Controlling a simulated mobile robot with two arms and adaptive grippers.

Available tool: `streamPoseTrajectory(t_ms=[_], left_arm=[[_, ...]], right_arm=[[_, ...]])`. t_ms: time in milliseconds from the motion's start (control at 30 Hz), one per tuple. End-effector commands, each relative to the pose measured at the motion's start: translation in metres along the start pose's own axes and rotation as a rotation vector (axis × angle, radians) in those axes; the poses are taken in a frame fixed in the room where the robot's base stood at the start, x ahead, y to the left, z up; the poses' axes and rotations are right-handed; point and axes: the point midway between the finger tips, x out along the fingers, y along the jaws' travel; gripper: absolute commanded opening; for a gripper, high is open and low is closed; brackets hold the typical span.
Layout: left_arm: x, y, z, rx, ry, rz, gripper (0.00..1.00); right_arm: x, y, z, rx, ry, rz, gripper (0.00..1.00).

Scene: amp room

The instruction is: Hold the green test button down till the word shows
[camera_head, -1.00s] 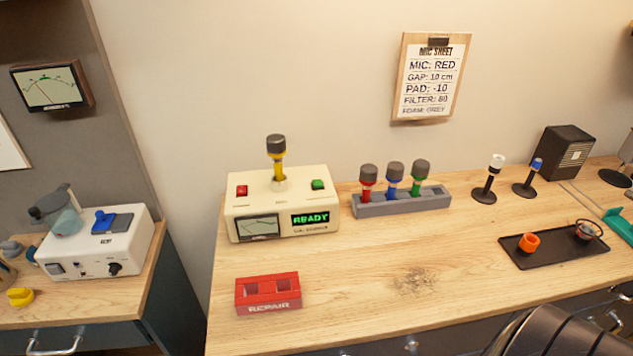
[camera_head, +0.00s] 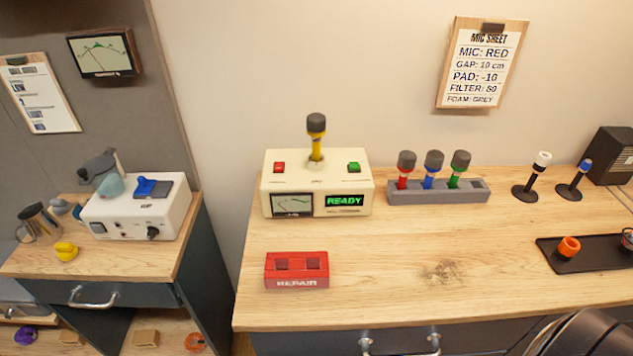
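The cream tester box (camera_head: 270,182) stands at the back left of the wooden bench. The green button (camera_head: 353,167) is on its top at the right, and a red button (camera_head: 279,167) is on its top at the left. A yellow tube with a dark cap (camera_head: 316,135) stands upright in the socket between them. The lit display (camera_head: 344,201) on the front reads READY in green. A needle meter (camera_head: 292,204) is beside it. Neither of my grippers is in view, and nothing touches the green button.
A black tray (camera_head: 590,262) lies further right. The bench front centre (camera_head: 420,300) is clear.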

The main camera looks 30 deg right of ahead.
Motion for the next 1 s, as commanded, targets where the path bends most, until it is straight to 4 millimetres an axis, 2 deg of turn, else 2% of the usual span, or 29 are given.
streamPoseTrajectory(t_ms=[233,1000], left_arm=[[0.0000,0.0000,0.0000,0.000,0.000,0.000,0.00],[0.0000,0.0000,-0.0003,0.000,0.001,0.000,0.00]], right_arm=[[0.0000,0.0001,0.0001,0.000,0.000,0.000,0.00],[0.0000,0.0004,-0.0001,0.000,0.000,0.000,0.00]])
